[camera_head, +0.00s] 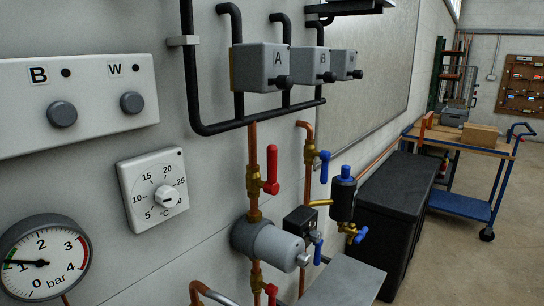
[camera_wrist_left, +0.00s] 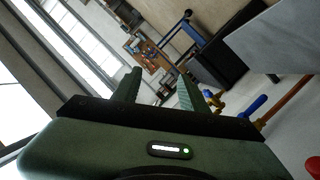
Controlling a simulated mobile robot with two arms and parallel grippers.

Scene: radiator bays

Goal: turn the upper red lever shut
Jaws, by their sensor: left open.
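The upper red lever (camera_head: 271,168) sits on a brass valve on the vertical copper pipe in the head view. Its handle points up, roughly along the pipe. A lower red lever (camera_head: 271,293) shows at the bottom edge, below the grey pump. In the left wrist view, my left gripper (camera_wrist_left: 160,77) is open with nothing between its fingers. It is not visible in the head view. A red part (camera_wrist_left: 313,167) is cut off at the wrist view's lower right corner; I cannot tell which lever it is. My right gripper is in neither view.
A grey pump (camera_head: 268,243) lies below the upper lever. Blue levers (camera_head: 324,165) and a black cylinder (camera_head: 343,196) stand to its right. A thermostat dial (camera_head: 154,189) and pressure gauge (camera_head: 45,258) are left. A black chest (camera_head: 396,205) and blue trolley (camera_head: 459,203) stand farther right.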

